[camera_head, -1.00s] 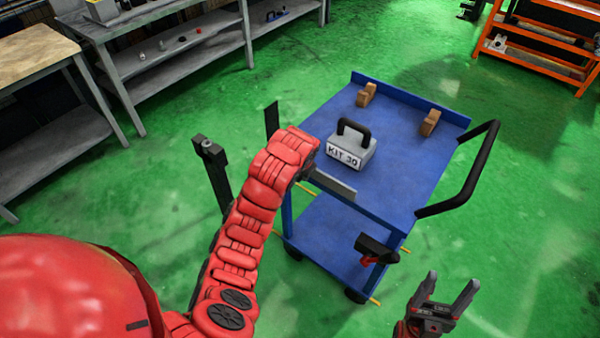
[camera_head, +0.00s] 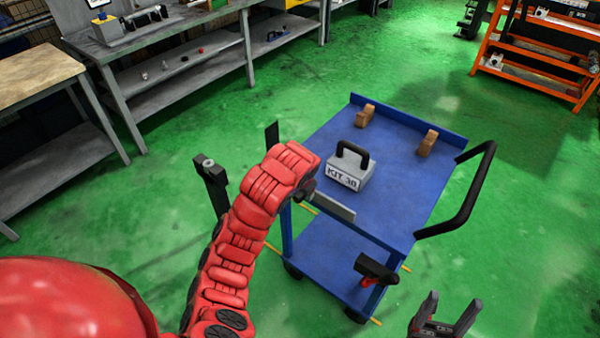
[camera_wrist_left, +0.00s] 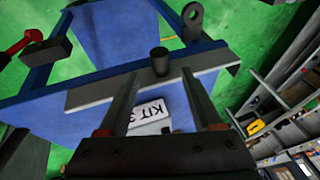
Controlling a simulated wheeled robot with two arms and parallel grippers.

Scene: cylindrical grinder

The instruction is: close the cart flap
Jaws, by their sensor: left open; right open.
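The blue cart (camera_head: 395,165) stands on the green floor. A grey strip, apparently its flap, runs along its near edge; one end (camera_head: 335,206) shows in the head view, the rest is behind my red left arm. In the left wrist view the strip (camera_wrist_left: 90,93) lies across the cart edge with a dark knob (camera_wrist_left: 160,62) on it. My left gripper (camera_wrist_left: 160,76) is open, its fingers reaching to the strip either side of the knob; contact cannot be told. The head view mostly hides this gripper. My right gripper (camera_head: 453,300) is open and empty, right of the cart's near corner.
A grey KIT 30 box (camera_head: 348,170) and two wooden blocks (camera_head: 426,143) stand on the cart top. A black handle (camera_head: 468,195) sticks out right. A dark block with a red lever (camera_head: 376,268) is at the near corner. Workbenches (camera_head: 155,40) stand at left.

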